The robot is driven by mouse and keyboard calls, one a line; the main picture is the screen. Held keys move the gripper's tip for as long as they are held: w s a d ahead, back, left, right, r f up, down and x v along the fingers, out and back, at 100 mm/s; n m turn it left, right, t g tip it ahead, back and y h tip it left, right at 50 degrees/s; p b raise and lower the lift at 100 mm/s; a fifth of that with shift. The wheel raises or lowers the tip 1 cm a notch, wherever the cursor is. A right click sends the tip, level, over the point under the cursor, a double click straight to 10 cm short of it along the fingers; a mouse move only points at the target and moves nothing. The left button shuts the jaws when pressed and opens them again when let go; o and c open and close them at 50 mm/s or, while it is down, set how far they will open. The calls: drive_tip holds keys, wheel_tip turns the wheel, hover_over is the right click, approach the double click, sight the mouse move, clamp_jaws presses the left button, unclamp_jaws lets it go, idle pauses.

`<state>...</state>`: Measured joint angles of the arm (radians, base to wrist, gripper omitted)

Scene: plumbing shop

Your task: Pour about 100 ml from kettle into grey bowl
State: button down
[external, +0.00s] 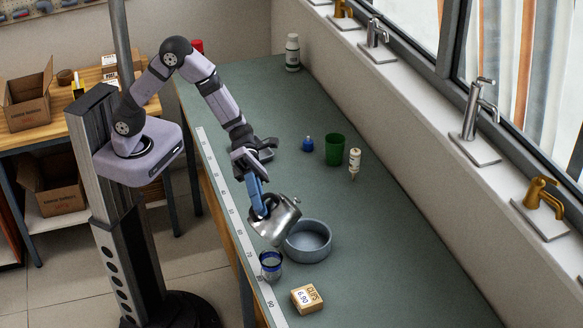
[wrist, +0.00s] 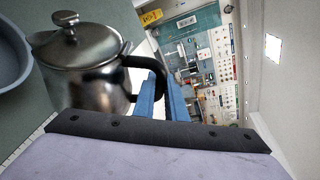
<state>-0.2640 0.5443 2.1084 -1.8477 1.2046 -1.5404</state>
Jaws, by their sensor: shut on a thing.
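The kettle (external: 274,221) is shiny metal with a black handle and a lid knob. My gripper (external: 258,203), with blue fingers, is shut on its handle. In the external view the kettle is tilted and close to the left rim of the grey bowl (external: 308,241). The kettle also shows large in the wrist view (wrist: 85,72), with my blue fingers (wrist: 162,95) at its black handle. Part of the grey bowl (wrist: 10,55) shows at the left edge there. No stream of liquid can be seen, and the spout is hard to make out.
A blue-rimmed glass (external: 271,265) stands just below the kettle and left of the bowl. A boxed carton (external: 307,299) lies nearer the front. A green cup (external: 335,150), a small bottle (external: 354,163) and a blue item (external: 308,144) stand farther back. The bench right of the bowl is clear.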

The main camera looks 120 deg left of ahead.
sight(267, 194)
drive_tip(key=shift+w+a+r, duration=0.2)
drive_tip(key=shift+a+r, duration=0.05)
drive_tip(key=shift+r, duration=0.2)
drive_tip(key=shift+w+a+r+n+h+p, duration=0.15)
drive_tip(key=shift+a+r+n+h+p, duration=0.15)
drive_tip(key=shift+n+p, duration=0.15)
drive_tip(key=shift+w+a+r, duration=0.1)
drive_tip(key=shift+a+r, duration=0.05)
drive_tip(key=shift+r, duration=0.1)
drive_tip(key=shift+w+a+n, duration=0.25)
drive_tip(key=shift+a+n, duration=0.2)
drive_tip(key=shift+n, duration=0.1)
drive_tip(key=shift+h, duration=0.3)
drive_tip(key=shift+w+a+n, duration=0.1)
drive_tip(key=shift+w+n, duration=0.05)
drive_tip(key=shift+n, duration=0.15)
drive_tip(key=shift+w+a+f+n+h, duration=0.3)
drive_tip(key=shift+w+a+f, duration=0.15)
drive_tip(key=shift+a, duration=0.25)
idle(0.4)
drive_tip(key=shift+w+a+f, duration=0.1)
drive_tip(key=shift+w+f, duration=0.05)
drive_tip(key=shift+f, duration=0.05)
